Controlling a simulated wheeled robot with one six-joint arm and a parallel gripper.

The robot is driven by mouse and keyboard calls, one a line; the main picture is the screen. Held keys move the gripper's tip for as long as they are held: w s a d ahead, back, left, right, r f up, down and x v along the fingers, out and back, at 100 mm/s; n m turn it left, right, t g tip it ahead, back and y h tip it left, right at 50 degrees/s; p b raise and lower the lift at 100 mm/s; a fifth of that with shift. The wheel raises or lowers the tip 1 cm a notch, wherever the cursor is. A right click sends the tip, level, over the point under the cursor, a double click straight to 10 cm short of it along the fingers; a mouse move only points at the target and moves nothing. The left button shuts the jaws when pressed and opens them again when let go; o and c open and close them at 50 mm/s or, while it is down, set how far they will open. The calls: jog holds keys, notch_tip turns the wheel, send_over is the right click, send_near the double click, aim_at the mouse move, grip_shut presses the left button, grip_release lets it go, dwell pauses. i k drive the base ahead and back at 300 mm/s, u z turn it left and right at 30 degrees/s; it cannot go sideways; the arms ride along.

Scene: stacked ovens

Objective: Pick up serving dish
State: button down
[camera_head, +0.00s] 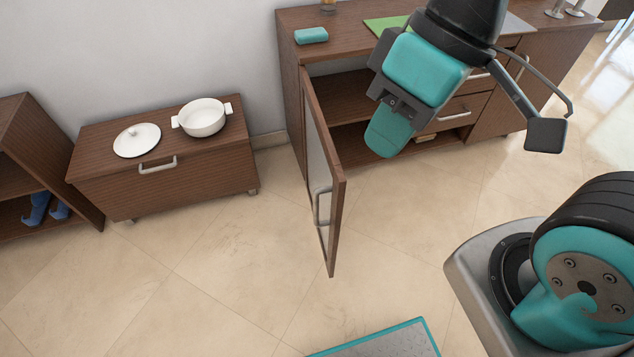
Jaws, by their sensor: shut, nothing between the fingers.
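The serving dish (203,119) is a white round pot with two side handles. It stands upright on the right part of a low brown cabinet (180,173) against the wall. A white lid (137,140) with a knob lies beside it on the same top, to its left. My gripper (390,133) is shut and empty at the upper right, well to the right of the dish and apart from it. It appears in front of the kitchen counter and hides part of it.
A brown counter unit (292,62) stands at the back right. Its door (322,175) hangs open toward the room, between my gripper and the low cabinet. A teal item (311,35) and a green board (385,25) lie on top. Blue items (38,208) sit in a shelf at left. The floor in front is clear.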

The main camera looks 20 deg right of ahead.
aim_at(201, 118)
jog(key=u, duration=0.15)
jog(key=k, duration=0.4)
jog(key=u, duration=1.75)
jog(key=i, duration=2.7)
jog(key=z, duration=0.65)
jog(key=i, duration=0.6)
jog(key=z, duration=1.4)
jog(key=i, duration=0.65)
jog(key=z, duration=0.5)
